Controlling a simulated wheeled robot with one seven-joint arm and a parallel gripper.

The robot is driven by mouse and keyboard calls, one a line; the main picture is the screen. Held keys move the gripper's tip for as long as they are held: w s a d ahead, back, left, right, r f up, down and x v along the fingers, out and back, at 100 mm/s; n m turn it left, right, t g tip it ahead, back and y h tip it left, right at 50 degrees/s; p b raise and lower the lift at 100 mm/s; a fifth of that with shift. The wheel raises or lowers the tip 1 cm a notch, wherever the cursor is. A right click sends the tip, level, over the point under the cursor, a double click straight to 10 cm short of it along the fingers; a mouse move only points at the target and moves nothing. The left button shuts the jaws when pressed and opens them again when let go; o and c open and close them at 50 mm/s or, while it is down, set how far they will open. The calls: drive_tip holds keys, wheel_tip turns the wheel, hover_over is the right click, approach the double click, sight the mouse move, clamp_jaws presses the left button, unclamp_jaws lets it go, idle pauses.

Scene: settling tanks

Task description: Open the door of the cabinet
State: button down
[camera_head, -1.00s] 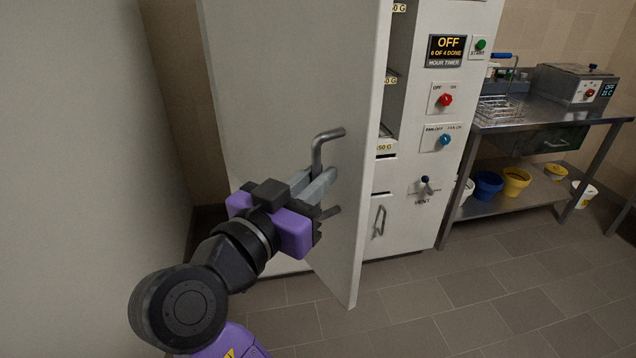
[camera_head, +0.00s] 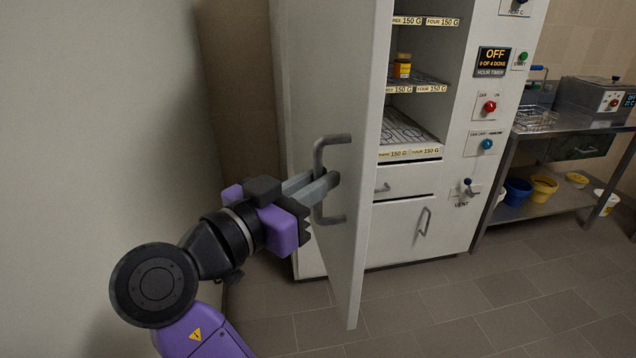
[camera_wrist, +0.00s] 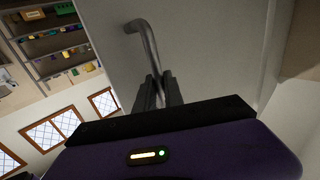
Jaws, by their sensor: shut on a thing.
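The cabinet (camera_head: 458,130) is white, with shelves showing behind its partly open door (camera_head: 345,105). The door is swung out toward me and seen at a slant. Its grey bar handle (camera_head: 331,139) stands upright near the door's free edge. My gripper (camera_head: 325,184) is shut on the handle's upright middle part, so the fingertips partly hide it. In the wrist view the handle (camera_wrist: 148,38) runs down between my two fingers (camera_wrist: 158,92).
Inside the cabinet a small yellow jar (camera_head: 402,66) stands on a wire shelf. A drawer (camera_head: 405,181) and a lower door sit below. A steel table (camera_head: 560,132) with buckets beneath stands at the right. A plain wall (camera_head: 100,120) is close on my left. Floor in front is clear.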

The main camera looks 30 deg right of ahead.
idle(0.3)
drive_tip(key=c, duration=1.5)
unclamp_jaws()
drive_tip(key=shift+o, duration=0.2)
drive_tip(key=v, duration=0.7)
drive_tip(key=shift+a, duration=0.4)
drive_tip(key=shift+s, duration=0.1)
